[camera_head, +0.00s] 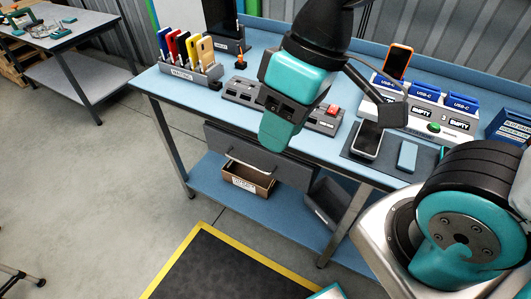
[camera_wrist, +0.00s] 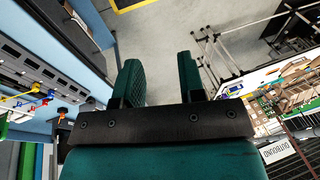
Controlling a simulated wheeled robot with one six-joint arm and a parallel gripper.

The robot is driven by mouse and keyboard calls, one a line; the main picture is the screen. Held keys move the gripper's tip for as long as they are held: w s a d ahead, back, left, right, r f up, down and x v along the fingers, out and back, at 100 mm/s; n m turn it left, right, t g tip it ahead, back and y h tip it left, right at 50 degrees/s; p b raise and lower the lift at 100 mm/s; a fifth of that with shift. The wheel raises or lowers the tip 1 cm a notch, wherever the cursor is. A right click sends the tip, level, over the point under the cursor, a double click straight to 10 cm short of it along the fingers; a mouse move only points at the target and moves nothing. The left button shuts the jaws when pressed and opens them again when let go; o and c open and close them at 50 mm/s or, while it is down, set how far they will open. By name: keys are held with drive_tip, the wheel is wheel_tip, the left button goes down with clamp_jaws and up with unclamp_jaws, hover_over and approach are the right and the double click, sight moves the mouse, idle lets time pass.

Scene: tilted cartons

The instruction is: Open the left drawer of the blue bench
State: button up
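The blue bench (camera_head: 208,108) fills the middle of the head view. Its left drawer has a dark grey front (camera_head: 222,140) under the top's front edge, with a bar handle (camera_head: 246,165). I cannot tell whether the drawer is fully closed. My teal gripper (camera_head: 277,137) points down in front of the bench's edge, above and right of the handle, and covers part of the drawer's right side from view. In the wrist view my gripper (camera_wrist: 160,82) has its two fingers apart, with only grey floor between them. No drawer handle is recognisable there.
On the bench stand a card rack (camera_head: 190,72), grey switch boxes (camera_head: 244,92) and phones. A cardboard box (camera_head: 250,180) and a dark bin (camera_head: 327,205) sit on the lower shelf. A yellow-edged mat (camera_head: 205,268) lies on open floor in front.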

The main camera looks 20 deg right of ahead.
drive_tip(key=w+a+f+m+t+h+b, duration=0.15)
drive_tip(key=w+f+h+b, duration=0.25)
drive_tip(key=w+f, duration=0.7)
drive_tip(key=w+a+f+n+t+h+b, duration=0.15)
drive_tip(key=w+f+h+b, duration=0.3)
drive_tip(key=w+f, duration=0.6)
drive_tip(key=t+h+b, duration=0.6)
drive_tip(key=h+b, duration=0.2)
drive_tip(key=b, duration=0.7)
approach(253, 166)
drive_tip(key=shift+f+b+x, duration=0.1)
drive_tip(key=shift+b+x, duration=2.45)
drive_tip(key=shift+b, duration=1.45)
drive_tip(key=shift+f+b+x, duration=0.15)
drive_tip(key=shift+b+x, duration=2.4)
drive_tip(key=shift+b, duration=1.45)
